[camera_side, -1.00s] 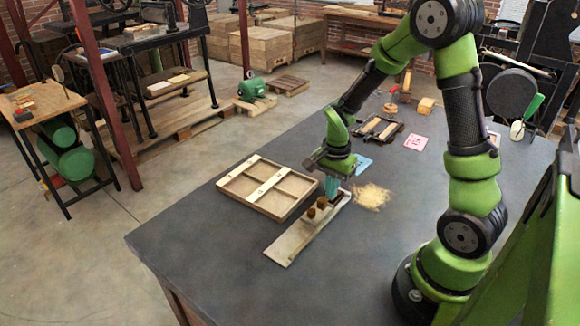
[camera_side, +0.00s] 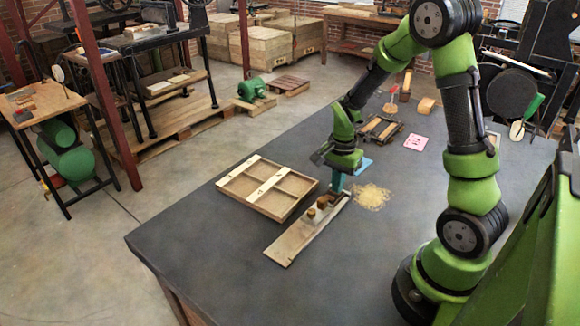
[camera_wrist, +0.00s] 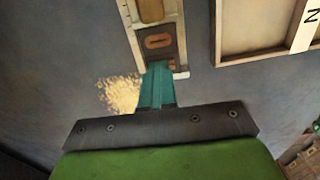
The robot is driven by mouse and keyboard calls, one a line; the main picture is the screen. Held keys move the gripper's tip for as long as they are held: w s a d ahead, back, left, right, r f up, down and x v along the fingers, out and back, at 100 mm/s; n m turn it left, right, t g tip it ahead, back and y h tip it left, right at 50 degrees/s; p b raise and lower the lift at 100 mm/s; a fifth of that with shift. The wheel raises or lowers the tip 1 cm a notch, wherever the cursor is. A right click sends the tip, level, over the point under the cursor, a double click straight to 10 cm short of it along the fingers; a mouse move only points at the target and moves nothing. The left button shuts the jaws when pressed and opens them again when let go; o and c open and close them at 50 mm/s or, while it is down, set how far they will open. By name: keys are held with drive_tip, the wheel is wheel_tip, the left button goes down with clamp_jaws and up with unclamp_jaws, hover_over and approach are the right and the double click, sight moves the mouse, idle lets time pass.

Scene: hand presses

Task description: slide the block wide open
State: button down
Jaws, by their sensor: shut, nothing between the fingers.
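A long pale wooden board (camera_side: 290,246) lies on the table, with a small wooden block assembly (camera_side: 323,201) and brown knob-like parts on its far half. In the wrist view the board (camera_wrist: 181,28) runs upward from the fingers, and a dark brown piece with an orange oval ring (camera_wrist: 158,42) sits on it. A lighter tan part (camera_wrist: 150,10) lies beyond that, cut by the picture's top edge. My gripper (camera_side: 338,184) is shut, its teal fingers pointing down at the board's far end. The fingers (camera_wrist: 157,72) show close beside the dark piece; I cannot tell whether they touch.
A shallow wooden tray with compartments (camera_side: 245,189) lies left of the board. Sawdust (camera_side: 372,196) is spread right of it. A blue card (camera_side: 364,165), a pink card (camera_side: 416,142) and a dark-framed wooden piece (camera_side: 380,128) lie farther back. The table's near left is clear.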

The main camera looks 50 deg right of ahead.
drive_tip(key=shift+d, duration=3.8)
drive_tip(key=c, duration=0.9)
unclamp_jaws()
drive_tip(key=shift+r, duration=3.55)
drive_tip(key=s+a+r+n+t, duration=0.2)
drive_tip(key=a+r+n, duration=0.2)
drive_tip(key=a, duration=0.4)
drive_tip(key=s+a+r+n+t+y, duration=0.1)
drive_tip(key=s+a+r+n+t, duration=0.1)
drive_tip(key=a+r+n, duration=0.3)
drive_tip(key=s+a+r+n+t+y, duration=0.1)
drive_tip(key=s+a+r+n+t, duration=0.2)
drive_tip(key=a, duration=0.8)
drive_tip(key=shift+s+a+r+n, duration=0.1)
drive_tip(key=shift+s+r+n, duration=0.05)
drive_tip(key=shift+r+n, duration=0.4)
drive_tip(key=shift+s+a+r+n, duration=0.1)
drive_tip(key=shift+s+r+n, duration=0.05)
drive_tip(key=shift+r+n, duration=0.4)
